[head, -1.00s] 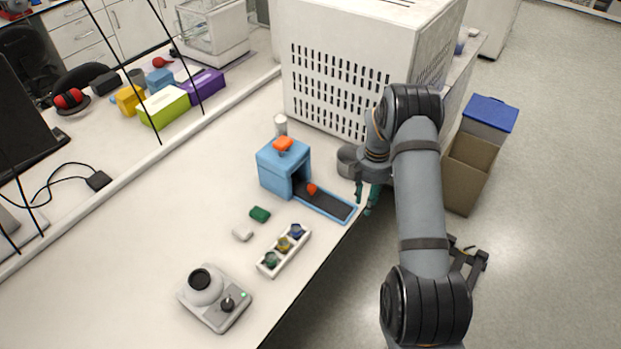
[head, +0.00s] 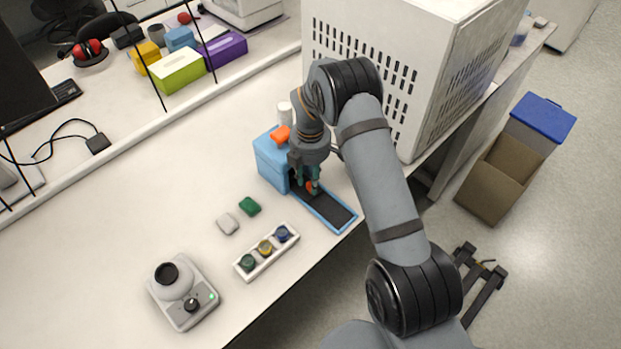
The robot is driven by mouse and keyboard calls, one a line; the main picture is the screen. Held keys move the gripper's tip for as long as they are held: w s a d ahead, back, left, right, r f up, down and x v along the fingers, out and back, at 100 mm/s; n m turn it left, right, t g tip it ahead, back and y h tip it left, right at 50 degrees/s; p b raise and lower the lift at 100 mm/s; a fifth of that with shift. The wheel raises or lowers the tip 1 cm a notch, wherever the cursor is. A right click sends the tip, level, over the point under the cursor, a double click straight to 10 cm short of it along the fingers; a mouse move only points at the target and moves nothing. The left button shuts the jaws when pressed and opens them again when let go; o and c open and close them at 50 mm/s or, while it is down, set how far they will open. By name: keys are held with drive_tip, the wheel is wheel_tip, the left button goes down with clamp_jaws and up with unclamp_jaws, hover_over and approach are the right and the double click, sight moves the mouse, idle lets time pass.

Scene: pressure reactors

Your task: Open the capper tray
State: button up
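The capper is a blue box (head: 268,163) with an orange top piece (head: 281,134), standing near the bench's right edge. Its tray (head: 332,212), a dark strip with a blue rim, runs from the box's opening toward the bench edge. My arm hides part of the box's right side.
A white rack with several coloured caps (head: 267,250) stands in front of the capper. A perforated white cabinet (head: 345,50) stands behind. A grey device (head: 183,292) is at front left.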

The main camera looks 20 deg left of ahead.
drive_tip(key=shift+w+f, duration=0.1)
drive_tip(key=shift+f, duration=0.6)
drive_tip(key=shift+d, duration=0.1)
drive_tip(key=c, duration=0.3)
drive_tip(key=c, duration=0.4)
clamp_jaws()
